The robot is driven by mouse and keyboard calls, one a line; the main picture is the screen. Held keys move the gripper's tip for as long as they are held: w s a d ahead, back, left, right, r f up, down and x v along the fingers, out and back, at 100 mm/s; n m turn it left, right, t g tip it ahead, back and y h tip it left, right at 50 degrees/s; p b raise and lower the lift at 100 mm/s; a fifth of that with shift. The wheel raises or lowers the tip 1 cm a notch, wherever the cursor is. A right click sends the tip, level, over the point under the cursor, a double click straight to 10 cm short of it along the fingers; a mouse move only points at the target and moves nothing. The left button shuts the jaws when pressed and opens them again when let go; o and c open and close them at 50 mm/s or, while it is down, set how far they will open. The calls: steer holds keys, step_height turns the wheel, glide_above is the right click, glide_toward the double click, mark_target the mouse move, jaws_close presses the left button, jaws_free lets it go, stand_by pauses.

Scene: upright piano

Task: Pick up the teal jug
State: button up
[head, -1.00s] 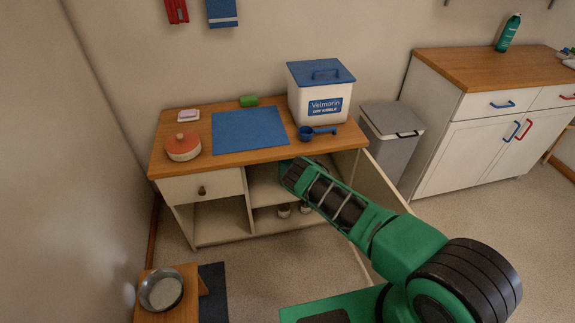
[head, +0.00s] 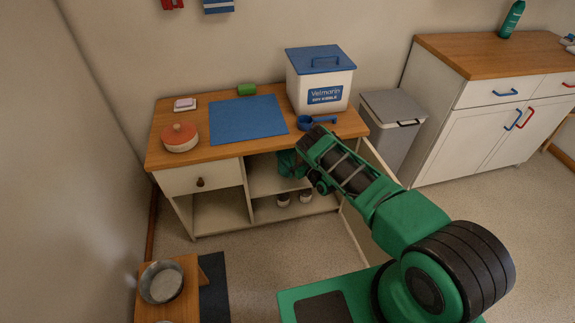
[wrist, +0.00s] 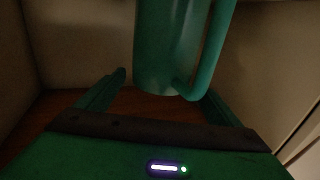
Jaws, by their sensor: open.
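The teal jug (wrist: 168,45) fills the upper middle of the wrist view, its rounded base low and its handle (wrist: 214,48) on the right side. Its top is cut off by the frame. My gripper (wrist: 166,84) is open, with one finger to the left of the jug's base and the other to the right, below the handle. I cannot tell whether either finger touches it. In the head view my gripper (head: 290,163) is partly hidden inside the open right side of the desk (head: 215,212), and I cannot make out the jug there.
An open door (head: 378,165) stands right of the compartment. Small containers (head: 294,198) sit on the lower shelf.

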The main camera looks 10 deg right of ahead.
steer(key=shift+x, duration=0.95)
steer(key=c, duration=1.9)
steer(key=shift+r, duration=0.1)
